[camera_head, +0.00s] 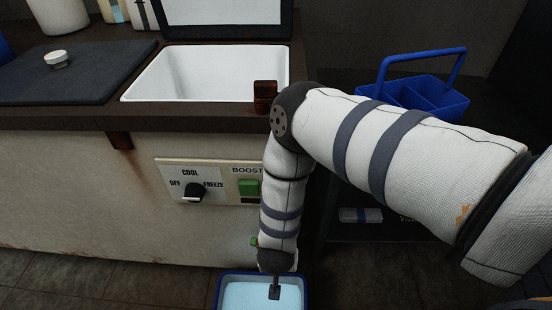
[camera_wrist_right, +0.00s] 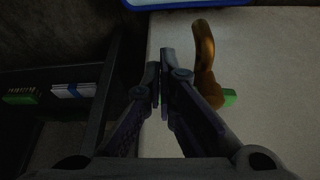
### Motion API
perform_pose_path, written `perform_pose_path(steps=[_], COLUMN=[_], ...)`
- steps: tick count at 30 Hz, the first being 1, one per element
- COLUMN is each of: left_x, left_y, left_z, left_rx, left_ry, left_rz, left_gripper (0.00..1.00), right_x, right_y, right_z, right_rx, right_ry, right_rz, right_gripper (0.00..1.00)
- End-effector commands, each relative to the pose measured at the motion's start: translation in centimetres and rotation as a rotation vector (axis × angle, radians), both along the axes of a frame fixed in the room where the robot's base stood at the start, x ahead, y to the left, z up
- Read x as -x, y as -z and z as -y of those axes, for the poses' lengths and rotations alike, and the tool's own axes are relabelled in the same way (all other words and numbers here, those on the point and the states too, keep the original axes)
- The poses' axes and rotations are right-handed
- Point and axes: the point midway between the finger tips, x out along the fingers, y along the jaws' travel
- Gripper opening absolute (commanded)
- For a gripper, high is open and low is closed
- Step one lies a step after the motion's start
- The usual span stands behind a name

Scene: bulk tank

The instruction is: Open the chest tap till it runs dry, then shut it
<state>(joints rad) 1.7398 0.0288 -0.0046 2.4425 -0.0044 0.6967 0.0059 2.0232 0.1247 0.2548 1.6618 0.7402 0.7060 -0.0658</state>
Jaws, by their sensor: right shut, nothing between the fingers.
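The brass tap (camera_wrist_right: 205,48) shows in the right wrist view as a curved spout on the pale chest wall, with a green handle (camera_wrist_right: 230,97) beside it. In the head view only a bit of green (camera_head: 254,242) shows at the arm's left edge; my arm hides the rest. My right gripper (camera_head: 274,292) points down over the blue-rimmed tray (camera_head: 219,293). In the wrist view the right gripper (camera_wrist_right: 163,62) is shut and empty, just left of the tap and apart from the handle. I cannot tell whether anything flows from the spout. My left gripper is out of view.
The chest (camera_head: 80,190) has an open white basin (camera_head: 200,75), a COOL dial (camera_head: 193,192) and a green BOOST switch (camera_head: 249,188). A blue caddy (camera_head: 455,103) stands at the right on a dark shelf unit. The tray's inside is pale blue.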

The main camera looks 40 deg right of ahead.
Motion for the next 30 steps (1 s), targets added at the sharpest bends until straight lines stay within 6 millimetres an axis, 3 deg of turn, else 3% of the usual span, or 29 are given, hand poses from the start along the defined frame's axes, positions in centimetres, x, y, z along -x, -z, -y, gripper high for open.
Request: perform_pose_path(steps=[30], left_x=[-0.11], left_y=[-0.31], left_z=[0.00], left_rx=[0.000], left_ry=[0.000], left_rz=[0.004], left_gripper=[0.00], right_x=[-0.36], right_y=[0.05], right_z=[0.77], right_rx=[0.000], right_ry=[0.007], right_rz=[0.001], right_gripper=[0.00])
